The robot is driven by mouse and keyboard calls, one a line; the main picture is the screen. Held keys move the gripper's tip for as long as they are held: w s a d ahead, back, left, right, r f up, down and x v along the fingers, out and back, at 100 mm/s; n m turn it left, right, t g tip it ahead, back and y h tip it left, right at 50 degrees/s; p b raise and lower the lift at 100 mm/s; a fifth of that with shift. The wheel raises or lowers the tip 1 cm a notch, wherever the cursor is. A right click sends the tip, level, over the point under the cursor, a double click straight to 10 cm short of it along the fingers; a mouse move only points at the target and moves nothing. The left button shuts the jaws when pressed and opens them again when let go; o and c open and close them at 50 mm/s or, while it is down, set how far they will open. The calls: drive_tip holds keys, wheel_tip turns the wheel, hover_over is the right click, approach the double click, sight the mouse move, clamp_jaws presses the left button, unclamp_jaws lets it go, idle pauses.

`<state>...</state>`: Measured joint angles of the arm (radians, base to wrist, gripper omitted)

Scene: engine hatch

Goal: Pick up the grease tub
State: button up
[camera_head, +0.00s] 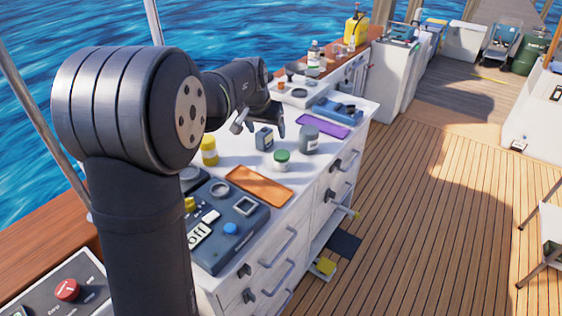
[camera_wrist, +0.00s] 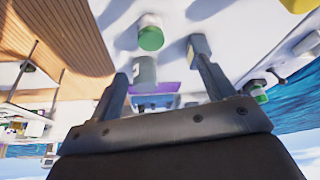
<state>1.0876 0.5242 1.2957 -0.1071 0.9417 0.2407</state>
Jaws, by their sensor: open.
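A small white tub with a green lid (camera_head: 282,160) stands upright on the white counter; it looks most like the grease tub, though no label can be read. It also shows at the top of the wrist view (camera_wrist: 150,36). My gripper (camera_head: 259,125) is above the counter, behind and left of the tub in the head view. In the wrist view its two fingers (camera_wrist: 159,61) are spread with nothing held. A grey canister (camera_head: 309,141) stands right of the tub, and a dark blue-grey box (camera_head: 264,139) stands behind it, below my gripper.
A yellow jar (camera_head: 209,151) stands at the left. An orange tray (camera_head: 258,186) lies in front of the tub and a purple tray (camera_head: 323,125) lies behind the canister. A dark control panel (camera_head: 222,222) fills the front of the counter. Bare counter surrounds the tub.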

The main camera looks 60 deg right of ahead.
sight(281, 156)
drive_tip(key=x, duration=0.5)
drive_tip(key=s+x, duration=0.1)
drive_tip(key=x, duration=0.5)
drive_tip(key=s+d+x, duration=0.1)
drive_tip(key=x, duration=0.5)
drive_tip(key=shift+d+f, duration=0.1)
drive_tip(key=shift+f, duration=0.05)
drive_tip(key=shift+c, duration=0.2)
drive_tip(key=c, duration=1.1)
